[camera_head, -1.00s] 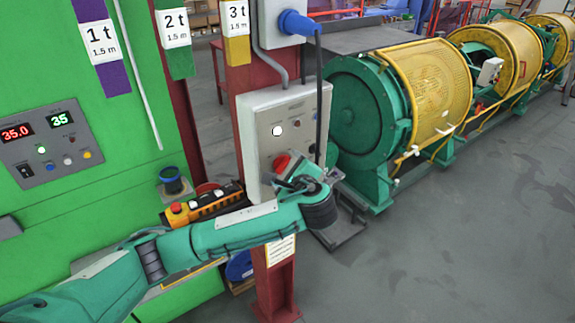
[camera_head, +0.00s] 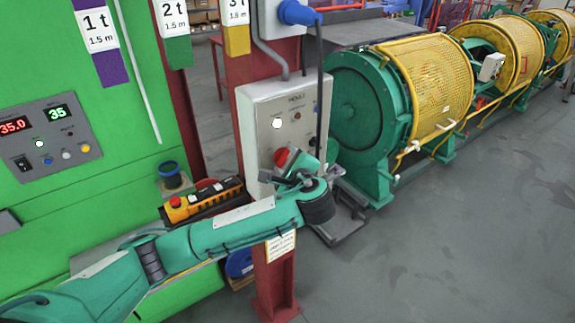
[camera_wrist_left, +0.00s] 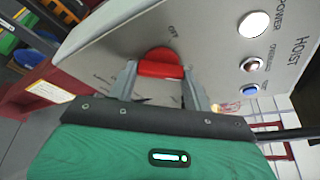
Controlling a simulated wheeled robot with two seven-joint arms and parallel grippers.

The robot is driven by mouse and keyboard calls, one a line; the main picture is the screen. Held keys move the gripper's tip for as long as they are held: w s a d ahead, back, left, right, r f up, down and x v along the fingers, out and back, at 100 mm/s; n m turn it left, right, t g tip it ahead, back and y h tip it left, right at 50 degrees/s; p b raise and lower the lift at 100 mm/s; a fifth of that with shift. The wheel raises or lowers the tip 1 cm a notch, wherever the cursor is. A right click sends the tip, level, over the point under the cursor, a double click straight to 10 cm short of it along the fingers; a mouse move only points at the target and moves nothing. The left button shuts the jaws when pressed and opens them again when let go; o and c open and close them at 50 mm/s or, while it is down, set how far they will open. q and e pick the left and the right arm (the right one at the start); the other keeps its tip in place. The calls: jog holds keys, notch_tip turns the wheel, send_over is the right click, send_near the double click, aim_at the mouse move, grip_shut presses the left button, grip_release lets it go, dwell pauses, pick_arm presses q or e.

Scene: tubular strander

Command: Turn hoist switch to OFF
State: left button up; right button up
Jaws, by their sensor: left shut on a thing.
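The hoist switch is a red rotary knob (camera_head: 282,157) low on the front of a light grey control box (camera_head: 257,108) fixed to a red post. In the left wrist view the red knob (camera_wrist_left: 160,64) sits between my two grey fingers, and its raised grip lies across the picture. My left gripper (camera_wrist_left: 160,80) is shut on this grip. An OFF label (camera_wrist_left: 173,31) is printed just above the knob there. My left gripper (camera_head: 290,172) partly covers the knob in the head view. My right gripper is not in view.
The box has a white lamp (camera_wrist_left: 254,25), a small red lamp (camera_wrist_left: 252,64) and a blue button (camera_wrist_left: 250,89). A yellow and black pendant (camera_head: 205,200) lies left of the post. A black cable (camera_head: 319,85) hangs past the box's right side. Green and yellow strander drums stand at right.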

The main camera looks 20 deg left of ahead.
pick_arm(q)
jog(key=shift+f+n+t+y+b, duration=0.15)
jog(key=shift+n+t+y+b, duration=0.55)
jog(key=shift+n+b, duration=2.95)
jog(key=shift+f+n+t+y+b, duration=0.2)
jog(key=shift+n+t+y+b, duration=1.1)
jog(key=shift+b, duration=4.1)
jog(key=shift+f+n+t+b, duration=0.15)
jog(key=shift+n+t+b, duration=0.15)
jog(key=shift+n+b, duration=3.6)
jog(key=shift+m+b, duration=0.6)
jog(key=shift+m, duration=0.15)
jog(key=o, duration=1)
jog(key=shift+r, duration=0.1)
